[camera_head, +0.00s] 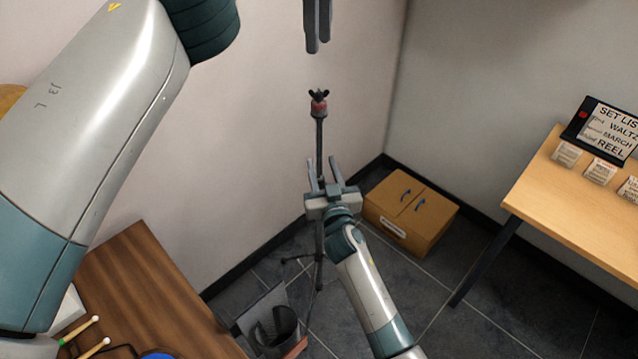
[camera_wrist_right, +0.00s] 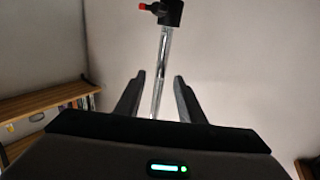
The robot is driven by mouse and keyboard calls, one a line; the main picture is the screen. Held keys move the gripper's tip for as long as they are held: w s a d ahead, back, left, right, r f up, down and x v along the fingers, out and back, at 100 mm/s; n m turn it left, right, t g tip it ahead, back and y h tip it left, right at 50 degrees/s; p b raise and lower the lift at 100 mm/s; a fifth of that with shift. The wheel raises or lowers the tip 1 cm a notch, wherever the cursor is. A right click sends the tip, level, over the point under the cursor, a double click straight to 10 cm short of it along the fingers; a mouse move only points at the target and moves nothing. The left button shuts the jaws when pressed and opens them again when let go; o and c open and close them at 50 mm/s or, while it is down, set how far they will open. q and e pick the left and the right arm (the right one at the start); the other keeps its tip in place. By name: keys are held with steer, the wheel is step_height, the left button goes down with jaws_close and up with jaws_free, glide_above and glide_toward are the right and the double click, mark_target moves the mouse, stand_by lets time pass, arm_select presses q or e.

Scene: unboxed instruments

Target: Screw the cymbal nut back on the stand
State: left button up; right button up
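The cymbal stand (camera_head: 319,140) is upright near the wall corner. A black winged nut (camera_head: 318,94) sits at its top, above a red piece (camera_head: 318,105); how far it is threaded I cannot tell. My left gripper (camera_head: 317,46) is above the nut, pointing down, clear of it. Its fingers are empty, with a narrow gap and uneven tips. My right gripper (camera_head: 324,161) is lower, at the pole. In the right wrist view its fingers (camera_wrist_right: 159,76) are apart, and the pole (camera_wrist_right: 161,68) shows between them, apparently untouched. The stand's black head (camera_wrist_right: 171,12) is cut off there.
A light wooden table (camera_head: 560,195) with a set list sign (camera_head: 605,130) is farther right. A dark wooden table (camera_head: 150,290) with mallets (camera_head: 85,328) is at lower left. Walls are close behind the stand.

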steer(key=s+d+b, duration=0.1)
steer(key=s+d, duration=0.1)
steer(key=s, duration=1.1)
steer(key=shift+d+b, duration=0.3)
